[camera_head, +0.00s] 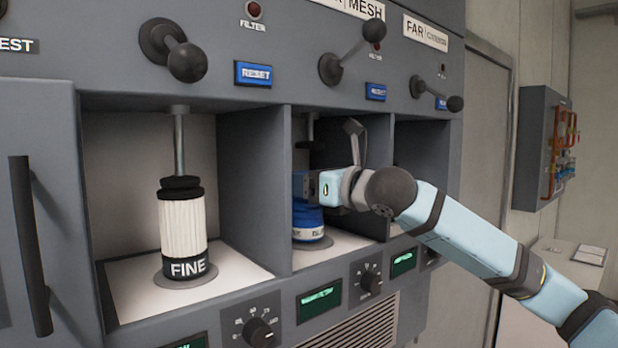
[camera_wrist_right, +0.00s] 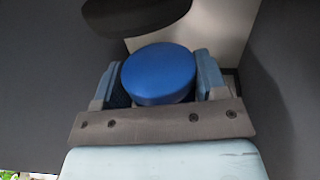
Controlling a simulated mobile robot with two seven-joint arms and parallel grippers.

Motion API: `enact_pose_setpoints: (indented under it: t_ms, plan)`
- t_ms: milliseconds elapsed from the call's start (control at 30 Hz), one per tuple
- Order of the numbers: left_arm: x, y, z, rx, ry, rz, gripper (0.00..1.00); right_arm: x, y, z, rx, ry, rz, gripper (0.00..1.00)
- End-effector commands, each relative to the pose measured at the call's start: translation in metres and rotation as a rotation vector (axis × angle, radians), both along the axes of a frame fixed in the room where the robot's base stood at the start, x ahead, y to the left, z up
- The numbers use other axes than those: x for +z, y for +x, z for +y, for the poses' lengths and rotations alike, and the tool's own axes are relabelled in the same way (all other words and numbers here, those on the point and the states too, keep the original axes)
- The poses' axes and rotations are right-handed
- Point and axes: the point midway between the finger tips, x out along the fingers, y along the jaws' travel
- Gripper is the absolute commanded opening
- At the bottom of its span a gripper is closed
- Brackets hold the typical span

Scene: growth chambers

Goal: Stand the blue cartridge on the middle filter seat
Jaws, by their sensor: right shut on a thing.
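The blue cartridge (camera_head: 308,225) is inside the middle bay, upright, with pale lettering partly hidden by my right gripper (camera_head: 312,188). Its base is at the grey round filter seat (camera_head: 318,244) on the bay floor; I cannot tell if it bears fully on it. In the right wrist view the round blue cartridge top (camera_wrist_right: 158,72) lies between the two fingers of my right gripper (camera_wrist_right: 160,85), which is shut on it. My left gripper is not in view.
The left bay holds a white cartridge marked FINE (camera_head: 183,232) under a lowered plunger. A dark plunger disc (camera_wrist_right: 137,14) shows near the blue cartridge in the wrist view. Bay dividers (camera_head: 252,185) stand close on both sides. Levers (camera_head: 345,60) and blue RESET buttons line the panel above.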

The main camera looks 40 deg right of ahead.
Motion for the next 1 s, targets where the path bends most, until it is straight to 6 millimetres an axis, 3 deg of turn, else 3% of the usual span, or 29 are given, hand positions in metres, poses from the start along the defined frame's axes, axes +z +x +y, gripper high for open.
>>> enact_pose_setpoints:
  t_ms: [433, 467, 567, 900, 1000]
  plan:
    - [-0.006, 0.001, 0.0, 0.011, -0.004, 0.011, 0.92, -0.006, -0.001, -0.001, -0.002, -0.001, 0.0, 0.36]
    - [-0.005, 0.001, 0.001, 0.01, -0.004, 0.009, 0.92, -0.006, -0.001, -0.001, -0.002, -0.001, 0.001, 0.71]
    - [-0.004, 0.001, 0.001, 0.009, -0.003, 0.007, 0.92, -0.006, -0.001, -0.001, -0.002, -0.001, 0.0, 0.92]
    - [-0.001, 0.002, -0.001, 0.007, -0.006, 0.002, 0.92, -0.001, -0.001, -0.001, -0.001, 0.001, -0.002, 0.92]
    - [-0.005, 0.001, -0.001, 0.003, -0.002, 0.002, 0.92, -0.004, -0.011, -0.005, -0.003, -0.003, -0.002, 0.92]
